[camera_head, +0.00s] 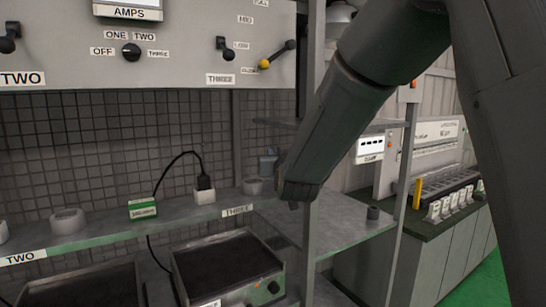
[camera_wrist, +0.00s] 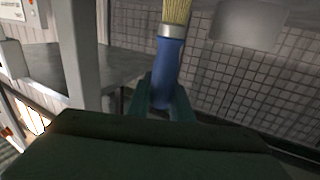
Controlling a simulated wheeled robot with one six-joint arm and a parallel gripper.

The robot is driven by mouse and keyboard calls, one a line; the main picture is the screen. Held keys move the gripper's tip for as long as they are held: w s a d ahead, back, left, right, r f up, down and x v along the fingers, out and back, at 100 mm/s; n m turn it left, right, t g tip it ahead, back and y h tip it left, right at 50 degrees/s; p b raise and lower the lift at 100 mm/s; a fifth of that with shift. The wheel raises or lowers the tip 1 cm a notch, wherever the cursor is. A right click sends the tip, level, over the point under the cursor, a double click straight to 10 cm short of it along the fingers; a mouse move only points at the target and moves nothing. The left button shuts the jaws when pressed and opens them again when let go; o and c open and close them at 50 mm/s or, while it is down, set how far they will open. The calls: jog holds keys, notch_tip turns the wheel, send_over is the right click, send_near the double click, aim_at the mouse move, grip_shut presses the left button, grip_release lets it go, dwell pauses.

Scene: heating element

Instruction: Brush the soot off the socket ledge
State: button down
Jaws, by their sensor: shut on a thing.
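My gripper (camera_wrist: 162,98) is shut on the blue handle of a brush (camera_wrist: 167,72), with a metal collar and pale yellow bristles pointing to the top of the wrist view. In the head view my gripper (camera_head: 293,190) is at the right end of the socket ledge (camera_head: 105,236), beside a metal post. A small bluish shape just left of it may be part of the brush. I cannot make out soot clearly.
A black plug (camera_head: 204,188) with a cable sits in a socket, and a green-and-white box (camera_head: 142,208) stands on the ledge. Dark-topped hotplates (camera_head: 230,265) are below. A metal shelf (camera_head: 340,238) is at right. Switch levers (camera_head: 278,54) stick out above.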

notch_tip(320, 180, up, 8)
jog(key=p, duration=0.3)
jog(key=shift+s+d+p, duration=0.15)
jog(key=shift+s+p, duration=0.15)
jog(key=shift+p, duration=0.1)
dwell(0.5)
